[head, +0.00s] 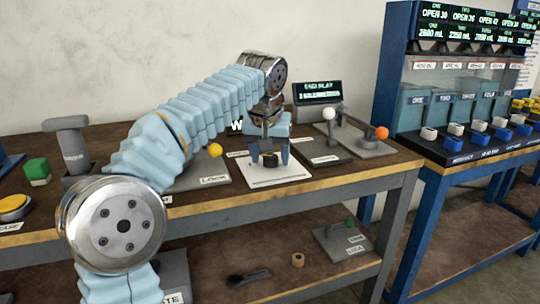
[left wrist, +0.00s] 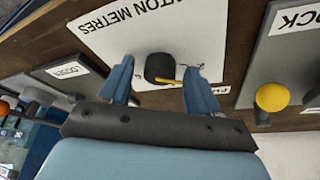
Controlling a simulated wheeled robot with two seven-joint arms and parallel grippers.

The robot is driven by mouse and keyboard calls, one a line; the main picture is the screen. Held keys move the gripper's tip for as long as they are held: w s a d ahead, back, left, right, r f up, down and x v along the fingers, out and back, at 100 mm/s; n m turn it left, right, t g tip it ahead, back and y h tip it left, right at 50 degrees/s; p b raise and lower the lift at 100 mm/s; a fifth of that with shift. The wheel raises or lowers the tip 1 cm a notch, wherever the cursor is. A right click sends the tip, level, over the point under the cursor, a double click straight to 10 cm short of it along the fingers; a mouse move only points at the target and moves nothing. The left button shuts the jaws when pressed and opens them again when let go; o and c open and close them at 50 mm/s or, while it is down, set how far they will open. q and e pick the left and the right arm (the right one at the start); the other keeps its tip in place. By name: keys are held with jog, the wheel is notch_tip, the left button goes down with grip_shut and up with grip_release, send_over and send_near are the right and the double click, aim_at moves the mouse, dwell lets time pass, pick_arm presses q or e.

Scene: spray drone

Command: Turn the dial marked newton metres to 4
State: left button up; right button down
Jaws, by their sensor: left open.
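The dial is a dark knob (left wrist: 160,68) with a yellow pointer on a white plate (left wrist: 97,32) marked "NEWTON METRES", upside down in the left wrist view. In the head view the knob (head: 270,158) stands on the white plate (head: 280,173) on the bench. My left gripper (head: 268,160) points down over the plate. Its two blue fingers are open, one on each side of the knob, also seen in the left wrist view (left wrist: 160,90). I cannot tell whether they touch it. My right gripper is not in view.
A plate with a yellow ball knob (head: 215,150) stands left of the dial. Levers with a white ball (head: 329,112) and an orange ball (head: 381,133) stand to the right. A small display (head: 318,93) is behind. A blue dispenser rack (head: 465,85) stands far right.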

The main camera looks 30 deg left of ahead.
pick_arm(q)
jog(key=shift+c, duration=0.2)
jog(key=c, duration=1)
jog(key=shift+r+m, duration=0.1)
jog(key=shift+m, duration=0.2)
jog(key=shift+a+r+m+h+p, duration=0.15)
jog(key=shift+m+h+p, duration=0.35)
jog(key=shift+m+p, duration=0.7)
jog(key=m+h+p, duration=0.1)
jog(key=m, duration=0.1)
jog(key=shift+a+m, duration=0.1)
jog(key=shift+m, duration=0.3)
jog(key=m+h+p, duration=0.1)
jog(key=m, duration=0.1)
jog(key=shift+a+m, duration=0.1)
jog(key=shift+m, duration=0.2)
jog(key=shift+w+m+g+h, duration=0.1)
jog(key=shift+m+g+h, duration=0.35)
jog(key=shift+m, duration=1.15)
jog(key=shift+a+m+h, duration=0.1)
jog(key=shift+m+h, duration=0.15)
jog(key=shift+m, duration=0.05)
